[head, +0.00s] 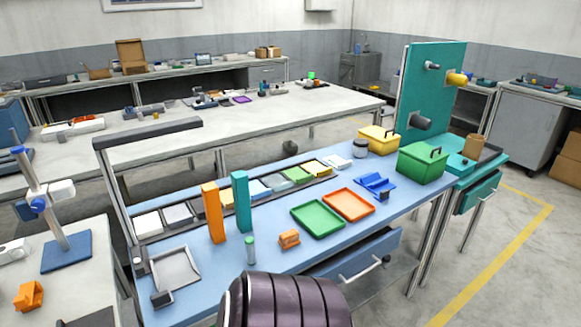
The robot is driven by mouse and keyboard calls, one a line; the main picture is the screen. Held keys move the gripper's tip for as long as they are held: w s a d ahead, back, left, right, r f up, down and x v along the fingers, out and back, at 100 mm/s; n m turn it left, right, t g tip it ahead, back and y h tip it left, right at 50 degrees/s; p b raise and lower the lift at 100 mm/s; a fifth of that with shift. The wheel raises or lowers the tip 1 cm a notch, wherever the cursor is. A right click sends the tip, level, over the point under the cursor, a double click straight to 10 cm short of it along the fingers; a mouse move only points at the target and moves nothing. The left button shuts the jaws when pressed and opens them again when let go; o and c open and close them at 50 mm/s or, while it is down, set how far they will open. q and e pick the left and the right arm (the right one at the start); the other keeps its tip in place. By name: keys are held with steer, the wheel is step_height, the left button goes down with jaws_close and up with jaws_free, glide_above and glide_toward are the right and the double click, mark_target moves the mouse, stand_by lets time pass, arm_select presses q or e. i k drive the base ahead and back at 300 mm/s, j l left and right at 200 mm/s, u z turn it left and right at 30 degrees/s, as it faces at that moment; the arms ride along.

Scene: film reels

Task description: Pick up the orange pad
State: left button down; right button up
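Several orange things are in the head view, and I cannot tell for sure which is the pad. A flat orange rectangle with a raised rim (348,204) lies on the blue workbench (335,253), beside a similar green one (318,219). A small orange piece (289,239) sits near the bench's front edge. A tall orange block (213,213) stands upright next to a teal block (241,203). Another orange object (28,296) is on the left table. Neither of my grippers is in view.
A blue holder (375,185), a green box (422,164) and a yellow box (378,140) stand toward the bench's right end. A small green-topped cylinder (249,250) stands near the front edge. A drawer (358,262) below the bench sticks out. A row of trays lines the back.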

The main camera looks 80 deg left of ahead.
mark_target(288, 238)
steer(key=u, duration=2.65)
steer(key=z, duration=3.85)
steer(key=u, duration=3.85)
